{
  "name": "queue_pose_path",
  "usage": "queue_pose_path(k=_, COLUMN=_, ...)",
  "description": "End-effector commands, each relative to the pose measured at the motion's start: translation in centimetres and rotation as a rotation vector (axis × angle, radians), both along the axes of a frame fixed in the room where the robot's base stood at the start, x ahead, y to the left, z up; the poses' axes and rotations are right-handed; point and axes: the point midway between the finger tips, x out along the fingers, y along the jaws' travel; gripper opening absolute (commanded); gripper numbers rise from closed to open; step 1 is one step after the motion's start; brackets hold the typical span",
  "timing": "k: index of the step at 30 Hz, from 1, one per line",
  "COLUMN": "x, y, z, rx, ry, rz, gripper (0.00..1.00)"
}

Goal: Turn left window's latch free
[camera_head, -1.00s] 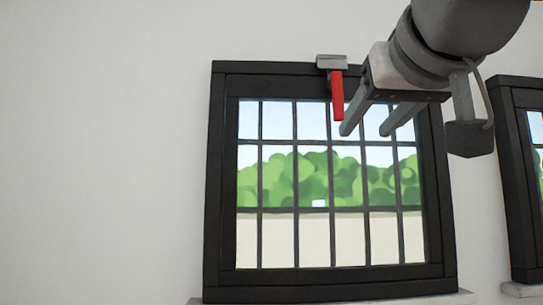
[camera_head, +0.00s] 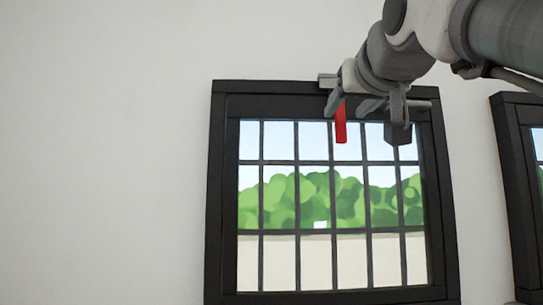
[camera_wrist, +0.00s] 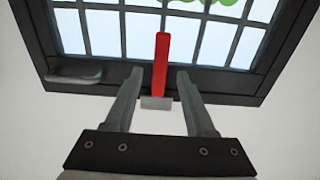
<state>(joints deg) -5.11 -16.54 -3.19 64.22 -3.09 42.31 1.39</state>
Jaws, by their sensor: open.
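The left window (camera_head: 221,200) has a dark frame and a barred pane. Its latch has a red handle (camera_head: 341,125) hanging straight down from a grey mount (camera_head: 326,80) on the top frame bar. My gripper (camera_head: 350,104) is open at the latch, partly covering the mount and upper handle. In the wrist view the red handle (camera_wrist: 161,62) stands between my two spread fingers (camera_wrist: 159,78), with a visible gap on each side. The grey mount (camera_wrist: 156,103) lies below it there. I cannot tell how deep the handle sits between the fingers.
A second dark-framed window (camera_head: 515,190) stands at the right edge. A grey ledge-like piece (camera_wrist: 75,75) shows on the frame at left in the wrist view. The white wall (camera_head: 100,150) left of the window is clear.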

Motion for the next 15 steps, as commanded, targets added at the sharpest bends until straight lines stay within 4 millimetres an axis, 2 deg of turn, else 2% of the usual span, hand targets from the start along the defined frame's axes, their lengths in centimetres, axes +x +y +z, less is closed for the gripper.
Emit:
queue_pose_path(k=1, x=1.2, y=0.0, z=0.1, rx=0.000, ry=0.004, rz=0.001, gripper=0.55)
queue_pose_path(k=6, x=3.6, y=0.1, z=0.2, rx=0.000, ry=0.001, rz=0.001, gripper=0.55)
queue_pose_path(k=15, x=4.9, y=0.0, z=0.0, rx=0.000, ry=-0.001, rz=0.001, gripper=0.55)
